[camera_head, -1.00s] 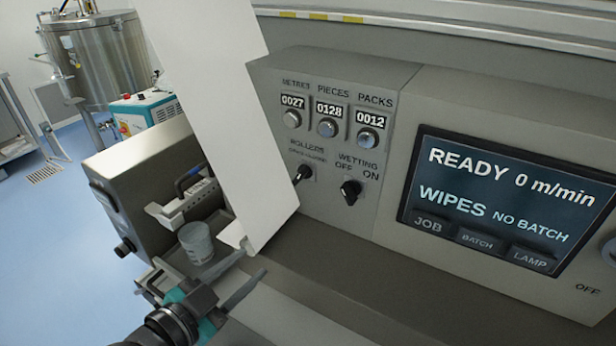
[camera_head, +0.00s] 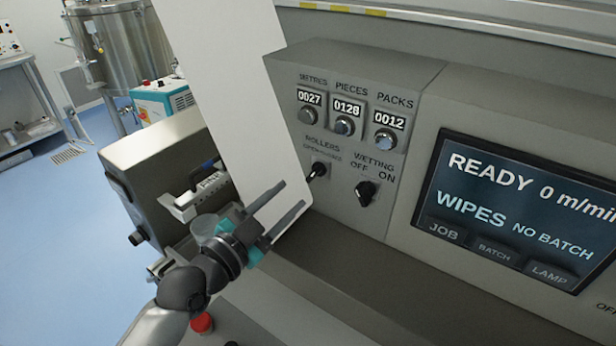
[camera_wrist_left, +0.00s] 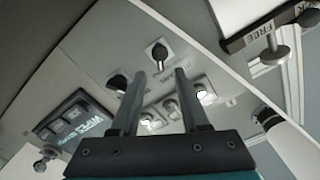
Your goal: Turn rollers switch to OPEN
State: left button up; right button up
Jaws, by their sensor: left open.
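The rollers switch (camera_head: 318,170) is a small dark lever on a light plate, on the grey panel under the ROLLERS label. Its lever leans toward the lower left; the small position lettering is too blurred to read. My left gripper (camera_head: 291,197) is open and empty, in front of the white web sheet, below and left of the switch and apart from it. In the left wrist view the rollers switch (camera_wrist_left: 159,52) shows just beyond the gap between the open fingertips (camera_wrist_left: 160,75). My right gripper is in neither view.
The black WETTING knob (camera_head: 367,192) is close on the right. Counter knobs (camera_head: 345,126) sit above. The white web sheet (camera_head: 235,90) hangs close on the left. A screen (camera_head: 515,205) reads READY. A red button (camera_head: 201,322) is below my arm.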

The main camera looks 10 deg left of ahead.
aim_at(310, 178)
pick_arm(q)
jog(key=x, duration=0.7)
jog(key=shift+w+d, duration=0.1)
jog(key=shift+w, duration=0.1)
grip_shut()
dwell(0.5)
